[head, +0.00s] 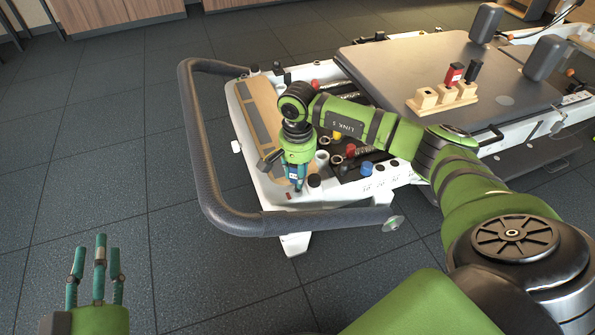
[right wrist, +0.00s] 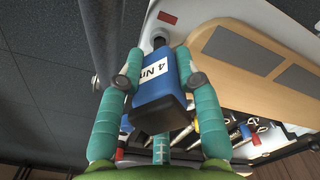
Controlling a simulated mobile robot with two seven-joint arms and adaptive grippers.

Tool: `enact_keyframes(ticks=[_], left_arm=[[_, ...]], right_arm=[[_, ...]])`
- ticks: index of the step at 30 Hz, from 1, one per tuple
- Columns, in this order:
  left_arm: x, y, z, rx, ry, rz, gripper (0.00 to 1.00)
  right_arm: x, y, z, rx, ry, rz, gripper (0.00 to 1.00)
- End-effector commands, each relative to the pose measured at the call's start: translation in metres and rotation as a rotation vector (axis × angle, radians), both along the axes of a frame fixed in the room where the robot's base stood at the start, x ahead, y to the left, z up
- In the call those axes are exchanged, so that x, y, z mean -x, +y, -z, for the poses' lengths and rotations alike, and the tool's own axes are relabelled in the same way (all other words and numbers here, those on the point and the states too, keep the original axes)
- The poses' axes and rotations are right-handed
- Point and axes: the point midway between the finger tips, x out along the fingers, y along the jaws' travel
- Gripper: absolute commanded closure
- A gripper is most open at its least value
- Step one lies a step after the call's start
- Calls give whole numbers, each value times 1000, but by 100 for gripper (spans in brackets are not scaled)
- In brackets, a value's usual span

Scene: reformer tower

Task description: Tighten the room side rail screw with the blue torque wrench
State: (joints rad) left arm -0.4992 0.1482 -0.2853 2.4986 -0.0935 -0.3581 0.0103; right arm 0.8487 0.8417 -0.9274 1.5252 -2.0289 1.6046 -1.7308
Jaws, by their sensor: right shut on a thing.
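My right gripper (head: 294,186) is over the near end corner of the white reformer frame (head: 275,192). In the right wrist view its teal fingers (right wrist: 158,82) are shut on the blue torque wrench (right wrist: 152,108), which has a white label reading 4 N and a partly hidden letter. The wrench's narrow metal tip (right wrist: 159,41) points at the white frame near a small red mark (right wrist: 167,18). I cannot tell whether the tip touches it. The side rail screw is not discernible. My left gripper (head: 98,262) is open and empty above the floor, away from the reformer.
A dark curved handle bar (head: 197,150) loops around the frame's end, close to my right gripper. Several tools and knobs lie in a black tray (head: 345,170) beside it. A wooden block (head: 440,101) with red and black handles stands on the grey carriage (head: 400,65). Left floor is clear.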

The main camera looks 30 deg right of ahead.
Motion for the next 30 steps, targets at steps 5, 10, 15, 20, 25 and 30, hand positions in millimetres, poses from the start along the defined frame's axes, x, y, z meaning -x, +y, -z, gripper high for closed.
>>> enact_keyframes(ticks=[5, 10, 15, 20, 25, 30], left_arm=[[0, 0, 0, 0, 0, 0, 60], [0, 0, 0, 0, 0, 0, 60], [0, 0, 1, 0, 0, 0, 60], [0, 0, -4, 0, 0, 0, 60], [0, 0, -7, 0, 0, 0, 60], [0, 0, -6, 0, 0, 0, 60]], right_arm=[[0, 0, -1, 0, -1, 1, 100], [0, 0, 0, 0, -1, 1, 100], [0, 0, 1, 0, -1, 2, 100], [0, 0, -1, 1, -1, 88, 100], [0, 0, 0, 1, 0, 195, 100], [0, 0, 1, 0, 0, 212, 100]])
